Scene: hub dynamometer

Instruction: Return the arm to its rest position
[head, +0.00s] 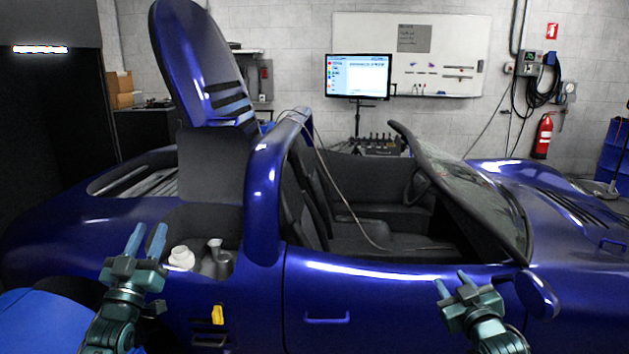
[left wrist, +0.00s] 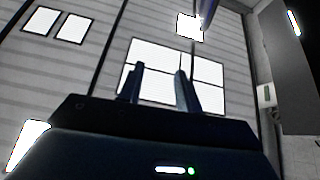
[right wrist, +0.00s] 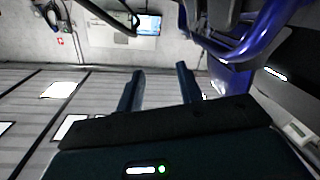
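My left gripper (head: 147,241) is raised in front of the car's rear side, with its two fingers apart and nothing between them. It also shows open and empty in the left wrist view (left wrist: 158,88), pointing up toward the ceiling lights. My right gripper (head: 462,283) is in front of the car's door, near the side mirror, with its fingers apart and empty. In the right wrist view (right wrist: 160,88) its fingers are also apart with nothing between them. Neither gripper visibly holds anything.
A blue open-top car (head: 400,295) fills the space ahead, its rear lid (head: 195,65) raised. A white container (head: 181,257) and a grey spouted vessel (head: 216,260) sit in a recess beside my left gripper. A cable (head: 345,200) hangs into the cabin. The side mirror (head: 537,294) is close to my right gripper.

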